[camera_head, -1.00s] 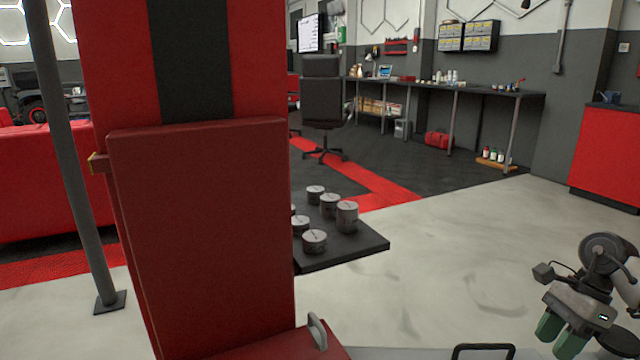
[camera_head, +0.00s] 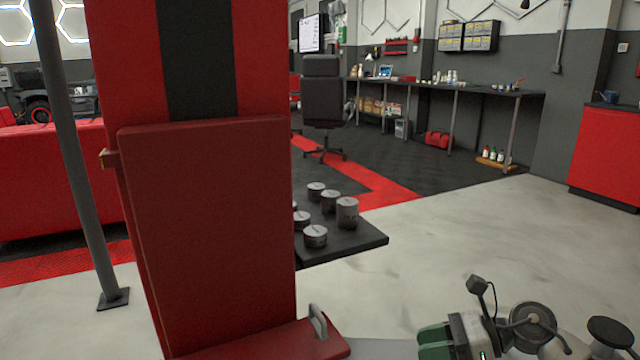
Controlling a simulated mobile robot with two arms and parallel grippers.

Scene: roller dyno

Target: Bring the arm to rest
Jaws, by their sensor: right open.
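My right gripper (camera_head: 432,343), with green fingers, is at the bottom edge right of centre. Its arm comes in from the lower right, and the fingers point left. It is open with nothing seen between the fingers, over or in front of the pale floor. The lower part of it is cut off by the picture edge. My left gripper is not in view.
A tall red panel (camera_head: 215,230) stands close in front, with a grey handle (camera_head: 318,322) at its foot. Behind it is a dark shelf (camera_head: 360,242) with several metal cylinders (camera_head: 347,213). A grey post (camera_head: 75,150) stands left. Pale floor (camera_head: 480,230) is clear on the right.

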